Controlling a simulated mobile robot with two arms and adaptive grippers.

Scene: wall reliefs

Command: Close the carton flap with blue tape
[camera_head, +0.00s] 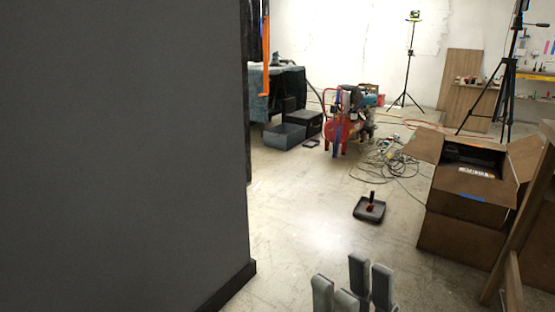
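A brown carton (458,238) stands on the floor at the right with its top open. Its front flap (448,203) is folded outward and slopes down toward me, with a strip of blue tape (472,197) on it. The left flap (423,146) and right flap (524,158) also spread outward. Something black with a white label (477,173) shows inside. Grey fingertips of my grippers stand at the bottom middle: my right gripper (370,281) and, beside it, my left gripper (334,298). Both are well short of the carton, and their openings are unclear.
A dark grey wall or panel (120,150) fills the left. Wooden boards (524,226) lean close in front of the carton's right side. A black tray (369,209) and tangled cables (388,160) lie on the floor. Tripods stand farther back. The floor between grippers and carton is clear.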

